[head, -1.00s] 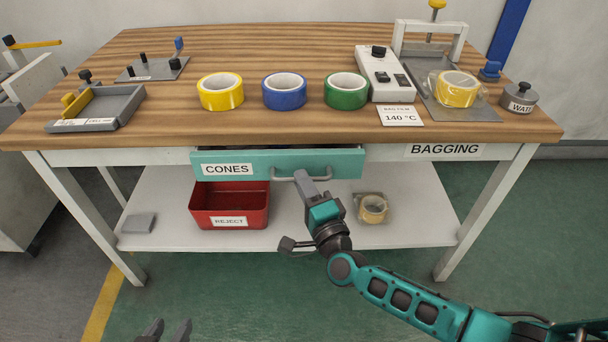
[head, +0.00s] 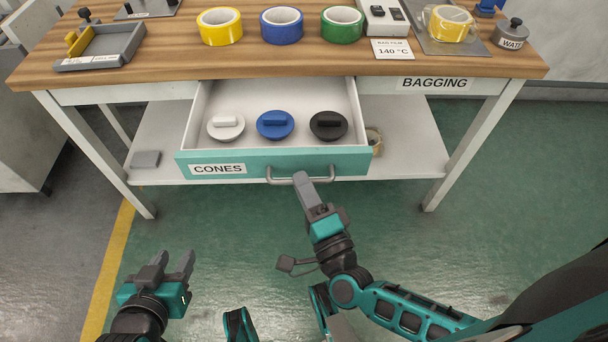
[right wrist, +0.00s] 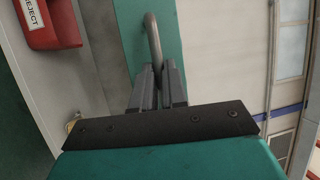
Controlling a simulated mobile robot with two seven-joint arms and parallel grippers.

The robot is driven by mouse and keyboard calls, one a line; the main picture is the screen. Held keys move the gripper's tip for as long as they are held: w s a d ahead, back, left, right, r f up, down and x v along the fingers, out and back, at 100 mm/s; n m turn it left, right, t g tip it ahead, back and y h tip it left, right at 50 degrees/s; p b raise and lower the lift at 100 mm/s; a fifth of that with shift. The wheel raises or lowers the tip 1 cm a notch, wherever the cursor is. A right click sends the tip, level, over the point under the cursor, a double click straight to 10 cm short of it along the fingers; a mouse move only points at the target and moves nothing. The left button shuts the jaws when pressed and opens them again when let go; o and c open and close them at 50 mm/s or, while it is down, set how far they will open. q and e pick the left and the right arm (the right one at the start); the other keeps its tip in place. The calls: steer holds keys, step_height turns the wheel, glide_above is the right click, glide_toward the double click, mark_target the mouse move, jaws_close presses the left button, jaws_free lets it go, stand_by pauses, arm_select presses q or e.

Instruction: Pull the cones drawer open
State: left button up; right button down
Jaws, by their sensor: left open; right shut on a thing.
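The cones drawer (head: 270,161) has a teal front with a CONES label and stands pulled well out from under the table. Inside it lie a white cone (head: 226,126), a blue cone (head: 275,125) and a black cone (head: 328,125), each a disc with a raised grip. My right gripper (head: 303,180) is shut on the drawer's grey bar handle (head: 283,181); the handle also shows between its fingers in the right wrist view (right wrist: 152,40). My left gripper (head: 172,262) is open and empty, low at the left, apart from the drawer.
On the wooden table (head: 150,80) stand yellow tape (head: 220,28), blue tape (head: 282,27) and green tape (head: 342,26). The lower shelf (head: 410,150) holds a bagged roll (head: 375,141), partly hidden by the drawer. The red reject bin (right wrist: 52,22) shows in the right wrist view.

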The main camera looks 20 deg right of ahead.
steer(key=shift+s+a, duration=0.1)
steer(key=shift+s, duration=0.05)
arm_select(q)
steer(key=shift+s+f, duration=0.1)
steer(key=shift+s, duration=0.05)
arm_select(e)
steer(key=c, duration=1.2)
jaws_free()
arm_select(q)
steer(key=shift+s, duration=0.1)
arm_select(e)
steer(key=shift+o, duration=0.2)
